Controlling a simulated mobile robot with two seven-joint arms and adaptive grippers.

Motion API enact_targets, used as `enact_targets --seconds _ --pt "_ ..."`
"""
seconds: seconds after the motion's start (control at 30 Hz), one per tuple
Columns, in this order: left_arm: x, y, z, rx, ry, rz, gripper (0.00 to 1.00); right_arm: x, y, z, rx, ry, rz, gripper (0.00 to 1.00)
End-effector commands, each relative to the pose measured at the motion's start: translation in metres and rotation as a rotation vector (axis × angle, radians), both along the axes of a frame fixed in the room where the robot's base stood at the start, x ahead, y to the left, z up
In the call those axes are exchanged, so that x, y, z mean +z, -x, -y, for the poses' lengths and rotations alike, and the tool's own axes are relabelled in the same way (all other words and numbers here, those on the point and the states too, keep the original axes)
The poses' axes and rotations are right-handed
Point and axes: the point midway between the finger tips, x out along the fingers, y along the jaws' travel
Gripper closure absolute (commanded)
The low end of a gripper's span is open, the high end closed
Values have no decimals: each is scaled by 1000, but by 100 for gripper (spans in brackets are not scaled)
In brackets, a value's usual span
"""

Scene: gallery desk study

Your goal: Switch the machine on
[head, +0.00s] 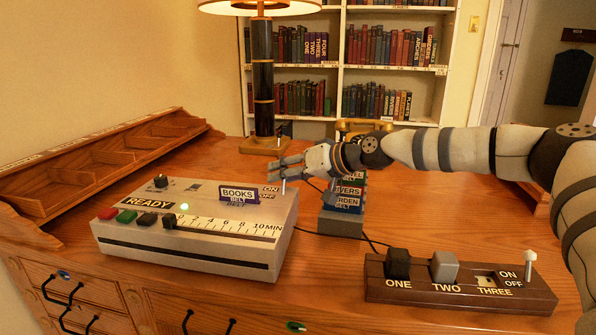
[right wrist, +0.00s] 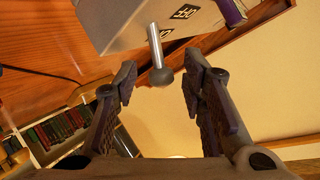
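The machine (head: 185,262) is a pale grey box on the desk with ON and OFF marked at its back right corner. Its lever (head: 284,186) stands beside those marks; in the right wrist view the lever (right wrist: 156,45) is a metal rod with a dark ball end. My right gripper (head: 287,168) is at the lever's top. In the right wrist view the right gripper (right wrist: 162,78) is open, with the ball between its fingertips and a gap visible on both sides. My left gripper is not in view.
A dark wooden switch box (head: 460,290) marked ONE, TWO, THREE stands at the front right with its own ON/OFF lever (head: 529,262). A lamp (head: 263,80) and wooden tray (head: 100,165) are farther back.

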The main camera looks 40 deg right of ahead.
Motion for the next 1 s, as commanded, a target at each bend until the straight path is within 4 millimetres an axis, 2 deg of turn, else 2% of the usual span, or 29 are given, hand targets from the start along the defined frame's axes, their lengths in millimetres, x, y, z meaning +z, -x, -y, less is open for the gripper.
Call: enact_targets --seconds 0.5,0.6,1.0 --pt "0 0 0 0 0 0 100 41 82 28 -3 -9 4 62" --pt "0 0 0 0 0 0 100 47 92 31 -2 -7 2 62" --pt "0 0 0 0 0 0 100 49 97 33 -2 -3 0 62"
